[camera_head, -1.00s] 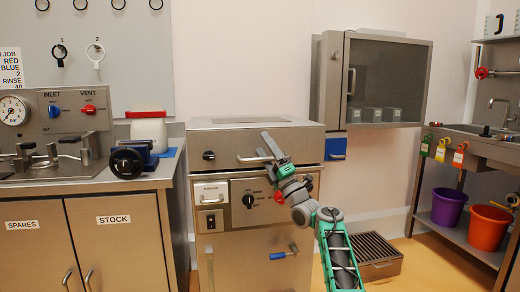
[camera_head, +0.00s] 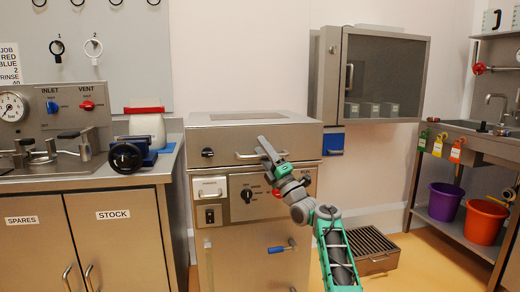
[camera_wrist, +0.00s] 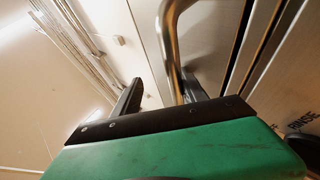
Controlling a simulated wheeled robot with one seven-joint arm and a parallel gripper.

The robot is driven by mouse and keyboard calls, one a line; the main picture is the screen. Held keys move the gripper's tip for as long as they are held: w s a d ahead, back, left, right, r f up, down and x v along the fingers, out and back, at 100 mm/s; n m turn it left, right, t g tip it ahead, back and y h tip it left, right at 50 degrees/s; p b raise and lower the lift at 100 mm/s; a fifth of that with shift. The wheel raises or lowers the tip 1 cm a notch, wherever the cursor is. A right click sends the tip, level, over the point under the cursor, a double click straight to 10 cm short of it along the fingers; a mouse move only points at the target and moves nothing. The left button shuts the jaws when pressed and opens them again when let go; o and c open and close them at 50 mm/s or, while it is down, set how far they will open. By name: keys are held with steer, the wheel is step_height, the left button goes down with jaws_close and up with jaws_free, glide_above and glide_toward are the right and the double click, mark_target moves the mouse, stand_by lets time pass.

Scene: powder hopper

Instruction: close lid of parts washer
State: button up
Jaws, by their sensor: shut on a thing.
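The parts washer (camera_head: 225,250) is the steel cabinet in the middle of the head view. Its lid (camera_head: 225,138) lies level across the top and looks down on the body; I cannot tell whether a small gap is left. The lid handle (camera_head: 243,155) is a bar on the lid's front, and it also shows large in the wrist view (camera_wrist: 168,45). My gripper (camera_head: 263,147) is at the right part of this handle, shut on it. In the wrist view my two fingers (camera_wrist: 162,95) stand on either side of the bar. My fingers hide the handle's right end.
A control panel with a knob (camera_head: 248,196) and a blue-handled lever (camera_head: 278,249) are on the washer's front. A wall cabinet (camera_head: 386,75) hangs to the right. A floor grate box (camera_head: 375,263) stands at lower right.

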steer(key=shift+w+f+m+h, duration=0.2)
steer(key=shift+w+f+h, duration=0.05)
steer(key=shift+f, duration=0.35)
steer(key=shift+w+f+m+h, duration=0.2)
steer(key=shift+w+f+h, duration=0.05)
steer(key=shift+f, duration=0.3)
steer(key=shift+d, duration=0.1)
steer(key=shift+s+d+f+b, duration=0.2)
steer(key=shift+s+f+b, duration=0.15)
steer(key=shift+f+b, duration=0.05)
steer(key=v, duration=0.6)
steer(key=shift+s+r+y+b, duration=0.3)
steer(key=shift+s+b, duration=0.05)
steer(key=shift+s, duration=0.05)
